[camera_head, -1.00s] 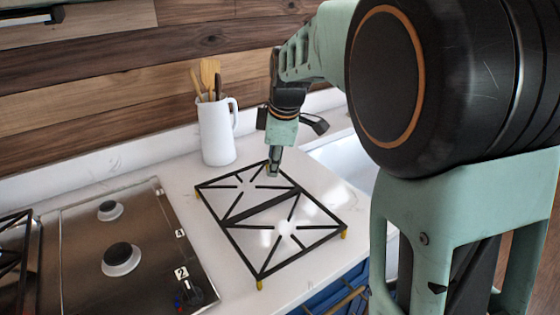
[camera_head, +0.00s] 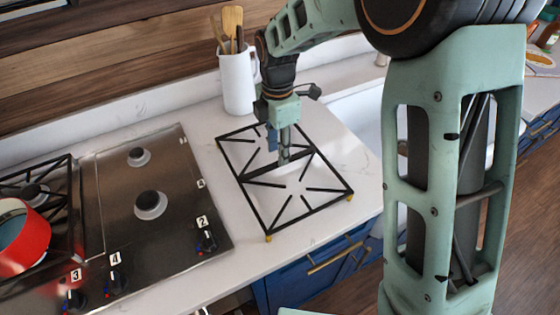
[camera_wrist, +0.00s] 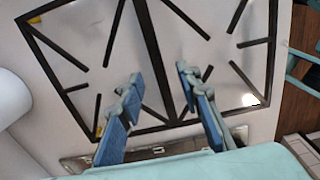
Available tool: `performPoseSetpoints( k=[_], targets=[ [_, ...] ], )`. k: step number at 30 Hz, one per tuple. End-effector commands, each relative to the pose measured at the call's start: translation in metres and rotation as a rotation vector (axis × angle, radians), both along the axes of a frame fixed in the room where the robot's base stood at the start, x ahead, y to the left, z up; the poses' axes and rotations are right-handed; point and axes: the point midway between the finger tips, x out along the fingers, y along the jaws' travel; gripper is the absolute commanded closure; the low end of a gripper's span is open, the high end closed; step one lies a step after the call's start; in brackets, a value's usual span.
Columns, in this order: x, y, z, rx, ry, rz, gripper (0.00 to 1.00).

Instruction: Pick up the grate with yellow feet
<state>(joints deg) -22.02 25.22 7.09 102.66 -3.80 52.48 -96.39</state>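The grate is a black square frame (camera_head: 310,214) with a middle bar and short spokes, lying flat on the white counter. Its yellow feet (camera_head: 268,238) show at the corners in the head view. In the wrist view its middle bar (camera_wrist: 158,58) runs between my two fingers. My gripper (camera_head: 284,157) points down over the middle of the grate. The wrist view shows its blue-padded fingers (camera_wrist: 157,82) spread apart, one on each side of the bar, with nothing held. I cannot tell how far the fingertips are above the bar.
A steel hob (camera_head: 165,170) with burners and knobs is to the left, with a red pot (camera_head: 22,240) on another grate. A white utensil jug (camera_head: 238,82) stands behind the grate. A sink (camera_head: 358,120) is to the right. Blue cabinets (camera_head: 290,285) are below the counter edge.

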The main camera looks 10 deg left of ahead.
Motion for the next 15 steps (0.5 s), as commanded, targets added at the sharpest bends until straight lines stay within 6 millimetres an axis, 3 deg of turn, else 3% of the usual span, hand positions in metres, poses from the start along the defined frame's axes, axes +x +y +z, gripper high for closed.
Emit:
performPoseSetpoints(
  k=[15],
  targets=[
    [0.002,0.000,-0.055,0.003,0.000,-0.001,0.68]
  ],
)
